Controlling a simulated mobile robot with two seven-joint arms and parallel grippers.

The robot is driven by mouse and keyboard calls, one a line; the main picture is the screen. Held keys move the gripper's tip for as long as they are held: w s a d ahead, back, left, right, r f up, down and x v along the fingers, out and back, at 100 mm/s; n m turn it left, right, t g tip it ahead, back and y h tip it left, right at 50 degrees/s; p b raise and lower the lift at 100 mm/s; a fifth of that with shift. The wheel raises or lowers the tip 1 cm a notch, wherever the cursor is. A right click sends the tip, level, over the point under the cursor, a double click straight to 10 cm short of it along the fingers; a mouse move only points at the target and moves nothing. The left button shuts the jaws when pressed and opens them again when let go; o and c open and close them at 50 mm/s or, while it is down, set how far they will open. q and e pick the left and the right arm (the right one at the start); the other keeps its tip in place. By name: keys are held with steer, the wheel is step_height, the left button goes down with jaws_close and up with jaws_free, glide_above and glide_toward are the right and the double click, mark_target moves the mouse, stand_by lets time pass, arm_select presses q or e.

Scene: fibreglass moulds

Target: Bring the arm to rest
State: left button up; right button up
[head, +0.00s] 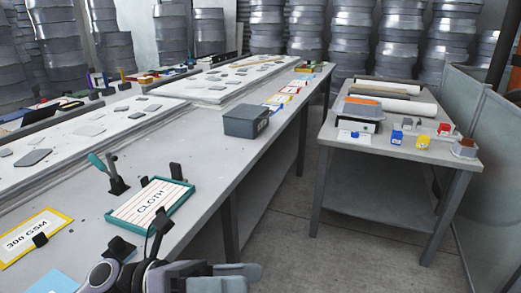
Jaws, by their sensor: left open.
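My left gripper (238,277) shows at the bottom edge of the head view, at the near front edge of the long bench (215,178). Its jaws are open, and no object shows between them. The wrist (120,276) is cut off by the lower frame edge. The gripper overlaps the bench edge in the picture; whether it touches the bench cannot be told. My right gripper is not in view.
A teal-framed CLOTH sign (150,203) lies just beyond the wrist, with a yellow-edged 300 GSM card (32,238) left of it. A grey box (246,121) stands farther along. A side table (390,155) holds rolls and small blocks. Floor (285,235) between is clear.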

arm_select(q)
steer(key=w+a+f+n+t+y+p, duration=0.1)
steer(key=w+a+f+n+t+y, duration=0.3)
steer(key=n+t, duration=0.8)
steer(key=w+a+f+n+t+y, duration=0.2)
steer(key=a+f+n+t+y, duration=0.4)
steer(key=n, duration=1.2)
steer(key=s+a+f+n+g+y, duration=0.1)
steer(key=s+a+f+n+y, duration=0.2)
steer(key=f+n, duration=0.5)
steer(key=a+f+y, duration=0.1)
steer(key=f+y, duration=0.1)
steer(key=shift+g+y+p, duration=0.3)
steer(key=s+a+f+n+g, duration=0.1)
steer(key=s+f+n, duration=0.1)
steer(key=s+f, duration=0.1)
steer(key=s+a+f+n+g+y, duration=0.1)
steer(key=s+f+n+g, duration=0.1)
steer(key=s+f, duration=0.1)
steer(key=s+f+n+g+y, duration=0.1)
steer(key=s+f+g, duration=0.1)
steer(key=s+f, duration=0.1)
steer(key=shift+s+a+f+n, duration=0.2)
steer(key=shift+a+f+n, duration=0.2)
steer(key=shift+f, duration=0.15)
steer(key=shift+c, duration=0.3)
